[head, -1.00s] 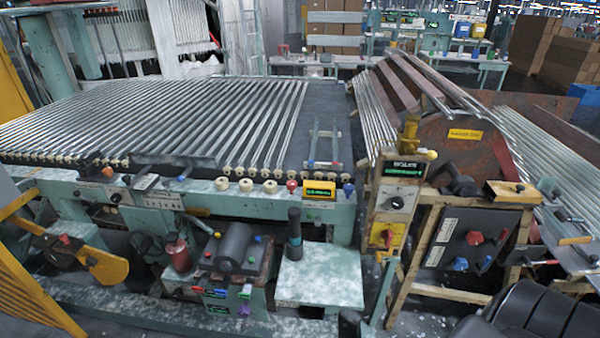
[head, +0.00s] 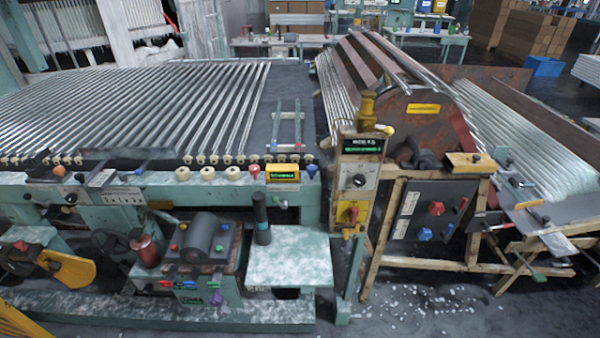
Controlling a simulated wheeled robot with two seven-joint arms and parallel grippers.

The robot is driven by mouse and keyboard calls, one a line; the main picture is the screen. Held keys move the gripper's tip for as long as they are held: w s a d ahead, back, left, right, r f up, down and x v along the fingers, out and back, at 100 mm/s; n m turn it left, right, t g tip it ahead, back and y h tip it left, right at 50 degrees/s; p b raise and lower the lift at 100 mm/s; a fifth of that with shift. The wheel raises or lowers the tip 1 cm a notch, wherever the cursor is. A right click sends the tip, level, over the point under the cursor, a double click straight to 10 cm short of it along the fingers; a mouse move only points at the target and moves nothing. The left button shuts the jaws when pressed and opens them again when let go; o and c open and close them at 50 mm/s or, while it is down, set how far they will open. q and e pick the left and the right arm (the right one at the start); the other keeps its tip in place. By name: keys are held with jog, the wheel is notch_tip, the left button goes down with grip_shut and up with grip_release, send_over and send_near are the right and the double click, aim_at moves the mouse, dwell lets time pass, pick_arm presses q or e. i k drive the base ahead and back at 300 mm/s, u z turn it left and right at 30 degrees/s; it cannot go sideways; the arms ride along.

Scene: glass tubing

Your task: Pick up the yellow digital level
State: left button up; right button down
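The yellow digital level (head: 283,173) is a small yellow block with a lit green display. It sits at the front edge of the green machine bed (head: 300,205), right of centre on that bed, its display facing me. A red knob stands just left of it and a blue one just right. Neither of my grippers is in view, and nothing touches the level from my side.
White rollers (head: 208,173) line the bed edge left of the level. A dark upright cylinder (head: 261,218) stands below it on a pale green shelf (head: 290,262). A wooden post with a green-lit panel (head: 362,148) rises to the right. Open floor (head: 440,310) lies lower right.

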aim_at(274, 171)
jog(key=u, duration=0.05)
jog(key=k, duration=0.65)
jog(key=z, duration=0.6)
jog(key=i, duration=1.4)
jog(key=u, duration=0.3)
